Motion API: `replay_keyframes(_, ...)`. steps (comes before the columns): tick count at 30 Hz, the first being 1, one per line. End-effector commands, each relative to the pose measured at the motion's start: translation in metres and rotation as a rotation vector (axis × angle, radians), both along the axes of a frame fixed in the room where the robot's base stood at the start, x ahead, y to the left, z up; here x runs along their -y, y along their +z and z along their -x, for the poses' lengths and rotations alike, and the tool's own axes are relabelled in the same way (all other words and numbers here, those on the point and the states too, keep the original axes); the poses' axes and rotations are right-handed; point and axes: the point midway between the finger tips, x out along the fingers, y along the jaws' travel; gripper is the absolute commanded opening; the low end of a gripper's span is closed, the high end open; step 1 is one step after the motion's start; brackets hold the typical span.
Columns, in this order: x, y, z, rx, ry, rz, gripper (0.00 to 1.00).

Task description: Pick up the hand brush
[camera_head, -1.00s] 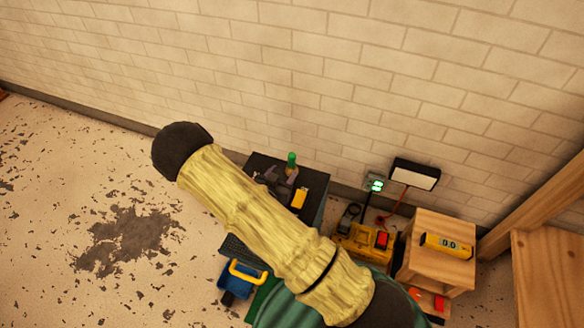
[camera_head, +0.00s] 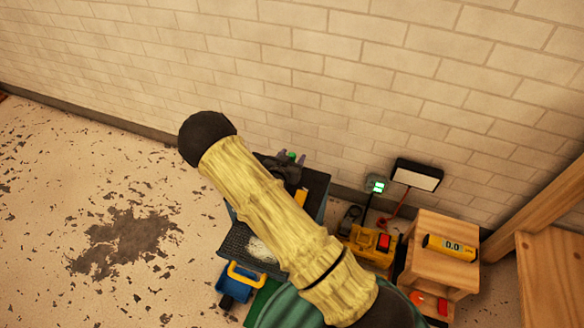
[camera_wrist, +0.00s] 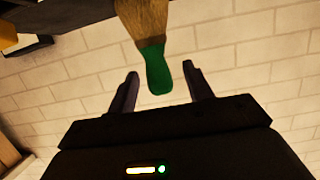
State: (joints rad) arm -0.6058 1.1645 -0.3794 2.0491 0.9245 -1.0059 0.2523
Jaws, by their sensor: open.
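The hand brush has a green handle (camera_wrist: 155,70) and brown bristles (camera_wrist: 145,18), upper middle in the wrist view. In the head view only a bit of its green handle (camera_head: 291,156) shows above the black surface; the rest is hidden behind my gripper and arm. My gripper (camera_wrist: 160,70) is open, one finger to each side of the handle's end, with a gap on both sides. The bristles lie beyond the fingertips. In the head view my gripper (camera_head: 292,157) is partly hidden by my arm.
A black-topped stand (camera_head: 317,184) by the brick wall bears a yellow item (camera_head: 300,196). Open floor lies left.

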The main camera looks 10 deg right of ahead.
Motion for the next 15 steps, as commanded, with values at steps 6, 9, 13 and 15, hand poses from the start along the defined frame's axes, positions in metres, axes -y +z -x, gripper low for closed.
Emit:
replay_keyframes(6, 0.012, -0.007, -0.018, 0.0, 0.0, 0.0, 0.51)
replay_keyframes(9, 0.012, -0.007, -0.018, -0.001, 0.001, 0.0, 0.51)
replay_keyframes(13, 0.011, -0.007, -0.018, -0.001, 0.001, 0.0, 0.51)
replay_keyframes(15, 0.011, -0.007, -0.018, -0.001, 0.001, 0.0, 0.51)
